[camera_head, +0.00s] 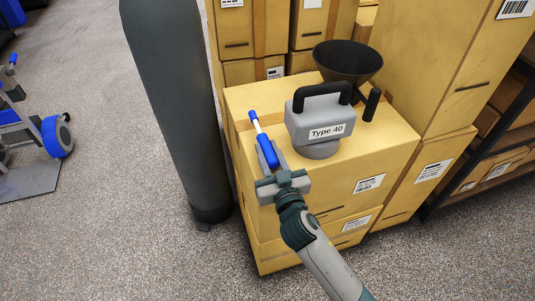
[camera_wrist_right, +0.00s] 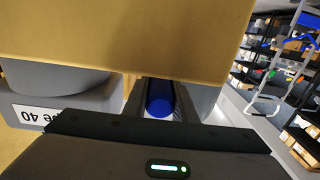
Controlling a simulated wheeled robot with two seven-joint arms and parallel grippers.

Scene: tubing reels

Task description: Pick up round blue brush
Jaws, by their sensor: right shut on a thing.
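The round blue brush (camera_head: 267,152) has a blue grip, a white middle and a blue tip. It stands out above the left part of the carton top (camera_head: 240,105), leaning slightly left in the head view. My right gripper (camera_head: 271,164) is shut on its blue grip, coming in from the front. In the right wrist view, the brush's blue round end (camera_wrist_right: 160,104) shows between the two dark fingers. I cannot tell whether the brush touches the carton. My left gripper is not in view.
A grey "Type 40" can (camera_head: 305,115) with a black handle stands close right of the brush. A black funnel (camera_head: 348,60) is behind it. A tall dark cylinder (camera_head: 170,90) stands left of the carton. Tall carton stacks (camera_head: 440,60) are behind and right.

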